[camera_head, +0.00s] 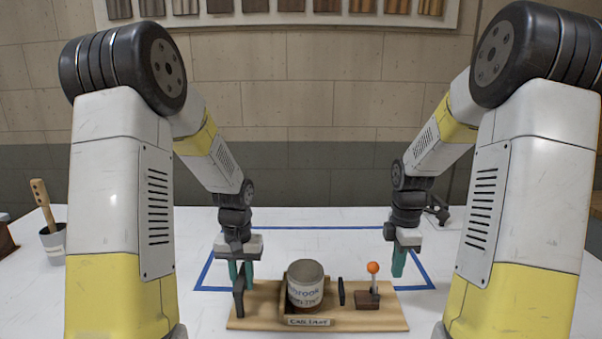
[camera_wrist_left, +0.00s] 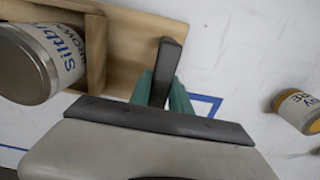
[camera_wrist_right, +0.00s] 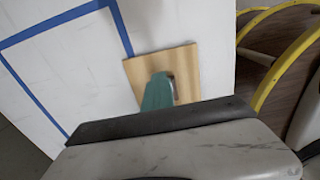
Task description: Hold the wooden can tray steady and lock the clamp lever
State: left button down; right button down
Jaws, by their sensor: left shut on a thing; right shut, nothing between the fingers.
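The wooden can tray (camera_head: 262,316) lies at the front of the white table, with a labelled can (camera_head: 305,285) upright in its box section. My left gripper (camera_head: 240,275) is shut on the dark upright handle (camera_head: 238,300) at the tray's left end; the left wrist view shows green fingers on both sides of the handle (camera_wrist_left: 168,65). The clamp lever (camera_head: 374,283), with an orange knob (camera_head: 373,267), stands upright on a brown block at the tray's right. My right gripper (camera_head: 398,265) is shut and empty, just right of the knob. The right wrist view shows the board end (camera_wrist_right: 185,65).
A dark clamp pad (camera_head: 341,291) stands between can and lever. A blue tape outline (camera_head: 205,270) surrounds the area behind the tray. A grey cup (camera_head: 53,240) with a wooden-handled tool stands far left. Another can (camera_wrist_left: 302,112) shows in the left wrist view.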

jog(key=shift+d, duration=0.15)
jog(key=shift+d, duration=0.85)
jog(key=c, duration=1.7)
grip_release()
jog(key=shift+r, duration=0.15)
